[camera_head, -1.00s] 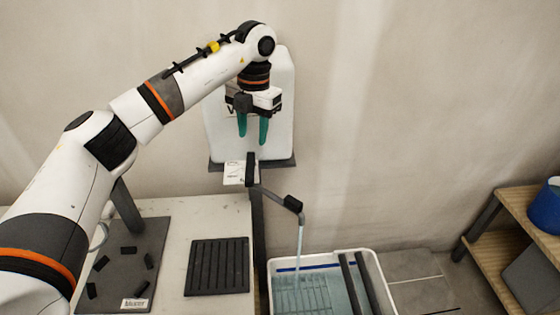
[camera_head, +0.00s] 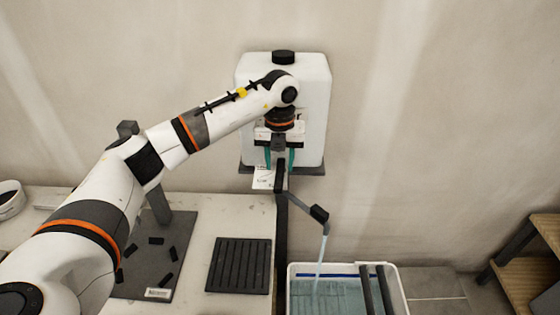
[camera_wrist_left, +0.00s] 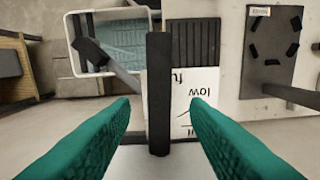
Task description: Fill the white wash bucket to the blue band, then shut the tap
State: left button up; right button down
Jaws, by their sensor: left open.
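The white wash bucket (camera_head: 397,285) stands at the lower right in the head view, with a blue band inside its far wall. Water (camera_head: 335,297) lies in it below the band, and a stream (camera_head: 322,250) runs into it from the spout (camera_head: 319,214). The dark tap lever (camera_head: 280,178) sits below the white tank (camera_head: 310,90). My left gripper (camera_head: 280,161) is open at the lever. In the left wrist view the lever (camera_wrist_left: 159,95) stands between the two teal fingers, apart from both. The bucket (camera_wrist_left: 73,42) also shows there. My right gripper is not in view.
A white card (camera_head: 263,179) with lettering is beside the tap. A black ribbed mat (camera_head: 239,265) and a grey board (camera_head: 150,270) with several black pieces lie on the table to the left. Wooden shelves (camera_head: 530,280) stand at the right edge.

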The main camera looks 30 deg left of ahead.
aim_at(280, 175)
pick_arm(q)
jog(key=shift+f+p, duration=0.35)
jog(key=shift+f, duration=0.95)
grip_shut()
